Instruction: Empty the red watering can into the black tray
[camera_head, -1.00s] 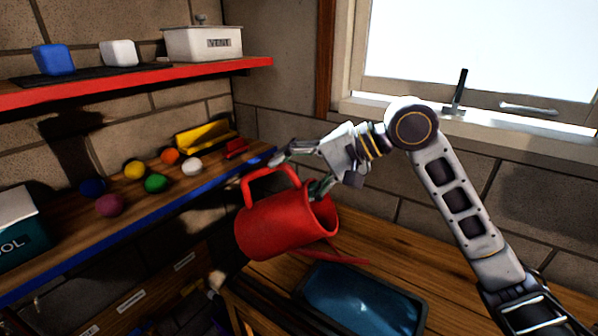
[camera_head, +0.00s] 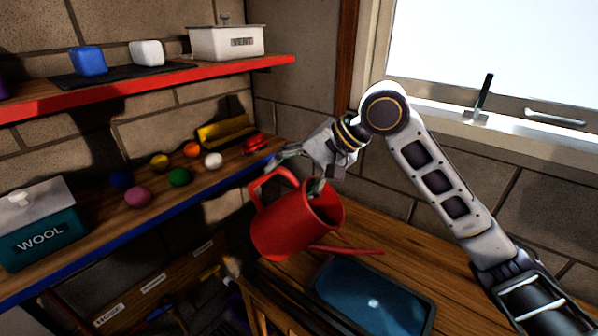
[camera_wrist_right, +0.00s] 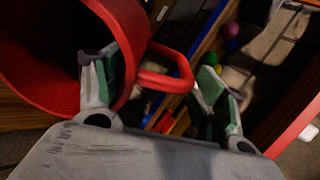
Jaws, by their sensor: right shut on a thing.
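The red watering can (camera_head: 280,232) hangs tilted in the head view, its wide mouth up and to the right. Its thin red spout (camera_head: 345,250) points right, its tip above the far part of the black tray (camera_head: 433,310). My right gripper (camera_head: 296,176) is shut on the can at its rim and handle. In the right wrist view, one finger of the gripper (camera_wrist_right: 150,68) is inside the can's mouth (camera_wrist_right: 55,92) and the other is beyond the handle. The tray shows a blue surface with a bright spot. My left gripper is not in view.
The tray lies on a wooden worktop (camera_head: 405,248) below the window (camera_head: 490,50). At left, a blue-edged shelf (camera_head: 100,240) holds several coloured balls and a WOOL box (camera_head: 40,235).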

